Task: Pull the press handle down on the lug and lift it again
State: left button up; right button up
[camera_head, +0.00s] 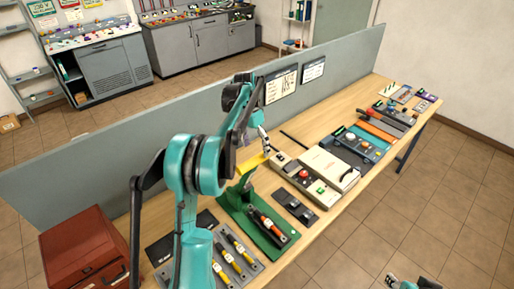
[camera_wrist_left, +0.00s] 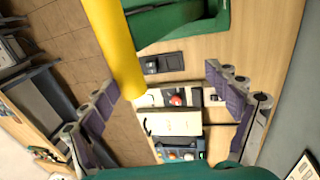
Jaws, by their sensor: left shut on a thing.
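The green press (camera_head: 233,200) stands on the workbench, and its yellow handle (camera_head: 252,163) sticks out near my left gripper (camera_head: 262,142). In the left wrist view the yellow handle (camera_wrist_left: 112,45) runs down from the top to beside one fingertip, and part of the green press (camera_wrist_left: 190,28) shows behind. I cannot make out the lug. A small part of my right arm (camera_head: 410,284) shows at the bottom edge; its fingers are not clear.
An orange-and-black tool (camera_head: 268,224) lies on the press's green base. Several yellow-handled tools (camera_head: 232,255) lie to its left, near a red toolbox (camera_head: 85,250). A white-topped case (camera_head: 328,168) and other devices stand to the right. A grey partition (camera_head: 90,165) runs behind the bench.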

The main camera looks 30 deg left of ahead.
dwell(0.4)
jog(key=shift+a, duration=0.1)
jog(key=c, duration=0.7)
jog(key=w+a+m+y, duration=0.1)
jog(key=w+a+m, duration=0.1)
jog(key=w+a+r+m+y, duration=0.1)
jog(key=a, duration=0.2)
jog(key=w+a+r+m, duration=0.1)
jog(key=w+a+m, duration=0.1)
jog(key=shift+w+a+r+m+y, duration=0.25)
jog(key=shift+w+a+m+y, duration=0.05)
jog(key=shift+a+y, duration=0.1)
grip_shut()
jog(key=w+a+r+m+g+y, duration=0.15)
jog(key=w+a+m, duration=0.3)
jog(key=a, duration=0.45)
jog(key=w+a+m+g+y, duration=0.1)
jog(key=w+a+m+y, duration=0.2)
jog(key=a+m, duration=0.4)
jog(key=w+a+m+g+y, duration=0.1)
jog(key=w+a+m+y, duration=0.3)
jog(key=a, duration=0.6)
jog(key=a+r+x, duration=0.1)
jog(key=x, duration=1.2)
jog(key=shift+r+m+h, duration=0.3)
jog(key=shift+m+h, duration=0.15)
